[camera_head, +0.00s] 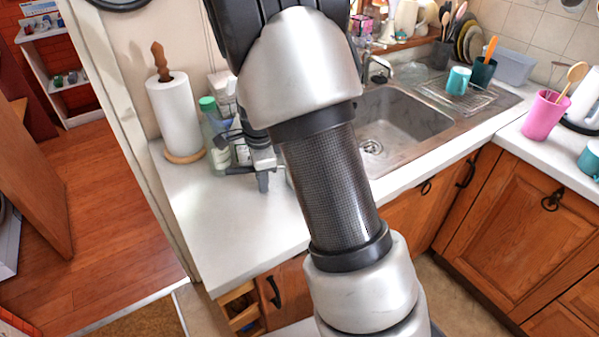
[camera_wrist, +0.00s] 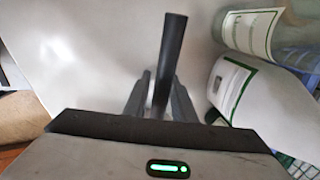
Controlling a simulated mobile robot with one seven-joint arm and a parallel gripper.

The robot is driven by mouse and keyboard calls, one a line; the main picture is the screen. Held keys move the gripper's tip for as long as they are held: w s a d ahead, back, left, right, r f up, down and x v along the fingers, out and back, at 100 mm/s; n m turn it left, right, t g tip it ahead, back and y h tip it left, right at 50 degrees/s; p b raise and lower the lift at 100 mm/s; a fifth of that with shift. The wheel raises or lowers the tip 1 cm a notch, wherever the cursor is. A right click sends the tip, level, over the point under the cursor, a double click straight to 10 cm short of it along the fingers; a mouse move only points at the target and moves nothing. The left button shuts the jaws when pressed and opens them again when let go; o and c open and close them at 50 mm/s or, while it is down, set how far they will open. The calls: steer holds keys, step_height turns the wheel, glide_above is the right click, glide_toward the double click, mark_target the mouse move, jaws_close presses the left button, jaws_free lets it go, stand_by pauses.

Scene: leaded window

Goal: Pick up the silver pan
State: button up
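In the wrist view a dark straight bar (camera_wrist: 172,50), which looks like a pan handle, runs between the two fingers of my gripper (camera_wrist: 160,90). The fingers are close on both sides of it; I cannot tell whether they press on it. In the head view my gripper (camera_head: 262,180) points down low over the counter, left of my arm. A dark bar (camera_head: 238,170) shows beside it. No silver pan body can be clearly made out in either view; my arm hides part of the counter there.
A paper towel roll (camera_head: 175,115) and a green-capped bottle (camera_head: 214,130) stand left of and behind my gripper. Labelled bottles (camera_wrist: 250,85) are close on the right in the wrist view. The sink (camera_head: 405,120) lies right. The front counter (camera_head: 225,235) is clear.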

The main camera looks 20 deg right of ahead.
jaws_close()
steer(key=shift+r, duration=0.1)
